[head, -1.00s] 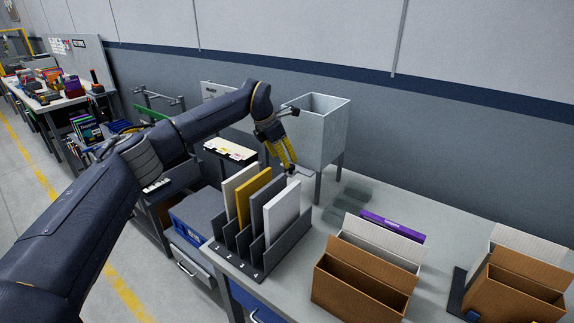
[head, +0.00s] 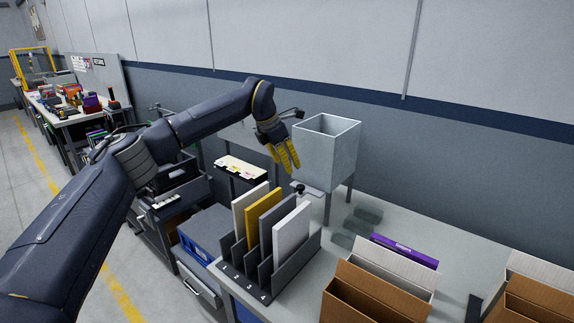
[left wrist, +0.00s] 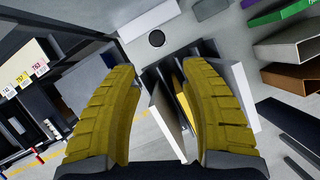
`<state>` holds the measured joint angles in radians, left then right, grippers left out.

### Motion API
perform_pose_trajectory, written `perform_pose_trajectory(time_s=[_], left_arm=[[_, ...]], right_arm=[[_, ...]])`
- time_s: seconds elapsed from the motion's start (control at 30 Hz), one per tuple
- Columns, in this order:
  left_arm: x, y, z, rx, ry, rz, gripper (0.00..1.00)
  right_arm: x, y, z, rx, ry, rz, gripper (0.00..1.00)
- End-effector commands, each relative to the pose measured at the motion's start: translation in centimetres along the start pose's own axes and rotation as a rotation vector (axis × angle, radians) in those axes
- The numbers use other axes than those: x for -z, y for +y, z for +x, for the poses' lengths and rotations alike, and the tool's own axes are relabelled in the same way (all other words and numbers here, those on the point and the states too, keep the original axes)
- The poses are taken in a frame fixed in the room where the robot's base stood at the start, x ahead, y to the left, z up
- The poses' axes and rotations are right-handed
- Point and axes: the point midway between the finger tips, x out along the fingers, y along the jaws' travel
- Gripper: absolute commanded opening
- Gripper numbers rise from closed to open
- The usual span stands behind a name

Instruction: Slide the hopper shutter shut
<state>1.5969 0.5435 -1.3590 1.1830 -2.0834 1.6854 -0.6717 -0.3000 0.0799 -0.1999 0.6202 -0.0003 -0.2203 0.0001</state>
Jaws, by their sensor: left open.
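The hopper (head: 340,150) is a pale grey open-topped box on legs at the back of the bench. A flat shutter plate (head: 314,190) sticks out to the left under it, with a dark round knob (head: 300,188) near its outer end. In the left wrist view the knob (left wrist: 156,38) stands on the pale plate (left wrist: 150,17), just beyond the fingertips. My left gripper (head: 287,163) has yellow fingers, hangs above and left of the knob, and is open and empty. It also shows in the left wrist view (left wrist: 158,72). My right gripper is out of view.
A dark slotted rack (head: 283,268) with several upright panels stands just in front of the knob. Cardboard boxes (head: 375,295) and a purple box (head: 404,250) lie to the right. A label-covered tray (head: 241,168) is on the left. The wall is close behind.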

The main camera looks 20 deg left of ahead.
Motion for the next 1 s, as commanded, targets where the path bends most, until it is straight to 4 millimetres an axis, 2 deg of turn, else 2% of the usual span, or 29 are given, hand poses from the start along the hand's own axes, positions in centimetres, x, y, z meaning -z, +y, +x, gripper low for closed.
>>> perform_pose_trajectory(time_s=[0.07,0.37,0.57,1.0], left_arm=[[0.3,-0.3,0.1,-0.012,0.015,-0.03,0.35],[1.7,-1.3,0.7,-0.074,0.076,-0.199,0.0],[2.1,-1.3,2.6,-0.078,0.083,-0.216,0.0],[2.6,-0.8,8.7,-0.078,0.081,-0.215,0.0]], right_arm=[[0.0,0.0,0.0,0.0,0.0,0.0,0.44],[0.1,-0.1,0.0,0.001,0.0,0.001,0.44],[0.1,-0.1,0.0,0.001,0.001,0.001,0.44],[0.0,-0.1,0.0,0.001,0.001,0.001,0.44]])
